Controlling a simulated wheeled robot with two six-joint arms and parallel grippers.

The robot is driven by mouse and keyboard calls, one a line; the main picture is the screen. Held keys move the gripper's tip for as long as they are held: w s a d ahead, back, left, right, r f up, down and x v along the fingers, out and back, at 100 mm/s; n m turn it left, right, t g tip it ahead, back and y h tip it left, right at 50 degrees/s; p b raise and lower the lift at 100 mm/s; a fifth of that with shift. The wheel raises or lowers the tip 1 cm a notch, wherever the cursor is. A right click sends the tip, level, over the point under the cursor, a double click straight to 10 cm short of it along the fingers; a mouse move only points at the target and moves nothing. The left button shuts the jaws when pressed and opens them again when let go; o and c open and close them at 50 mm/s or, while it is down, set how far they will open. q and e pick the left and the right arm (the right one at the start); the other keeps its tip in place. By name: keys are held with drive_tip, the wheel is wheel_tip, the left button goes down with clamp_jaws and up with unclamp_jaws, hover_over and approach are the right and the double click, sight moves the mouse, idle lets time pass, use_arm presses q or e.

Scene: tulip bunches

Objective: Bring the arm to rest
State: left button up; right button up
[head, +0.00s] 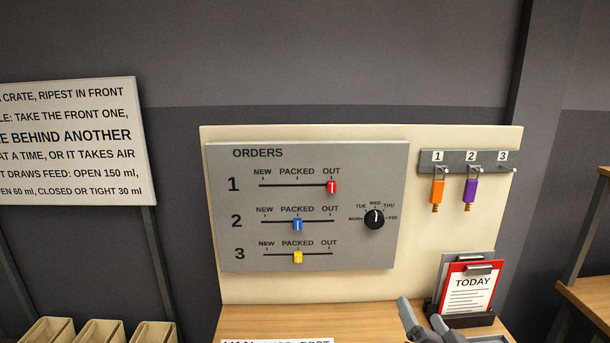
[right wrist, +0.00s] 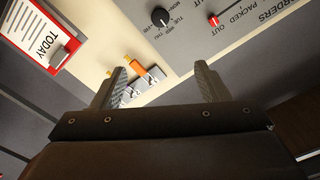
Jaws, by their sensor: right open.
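My right gripper (head: 420,312) is low in the head view, below the board and left of the clipboard. In the right wrist view its two fingers (right wrist: 162,80) stand wide apart with nothing between them. My left gripper is in neither view.
The orders board (head: 325,180) has a red slider (head: 332,187) at OUT, and blue (head: 298,224) and yellow (head: 298,257) ones at PACKED. Orange (head: 437,193) and purple (head: 470,193) tags hang on hooks 1 and 2. The TODAY clipboard (head: 473,287) stands near my right gripper.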

drive_tip(key=s+d+f+n+g, duration=0.25)
drive_tip(key=s+f+g, duration=0.2)
drive_tip(key=f, duration=0.55)
drive_tip(key=s+d+f+n+g+h, duration=0.1)
drive_tip(key=s+d+f+g, duration=0.15)
drive_tip(key=s+f, duration=0.4)
drive_tip(key=s+d+f+n+g+h, duration=0.1)
drive_tip(key=s+d+f+g, duration=0.2)
drive_tip(key=s, duration=0.6)
drive_tip(key=s+d+f+n+g, duration=0.15)
drive_tip(key=s+f+g, duration=0.25)
drive_tip(key=s, duration=0.4)
wheel_tip(320, 180, down, 29)
drive_tip(key=s+d+g+b, duration=0.1)
drive_tip(key=d+g, duration=0.1)
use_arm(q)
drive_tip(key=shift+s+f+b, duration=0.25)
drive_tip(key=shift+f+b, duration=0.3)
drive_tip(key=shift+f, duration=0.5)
use_arm(e)
drive_tip(key=s+a+f, duration=0.1)
drive_tip(key=s+f, duration=1.3)
drive_tip(key=shift+s+a+g, duration=0.25)
drive_tip(key=shift+a+g, duration=0.05)
drive_tip(key=shift+g, duration=0.1)
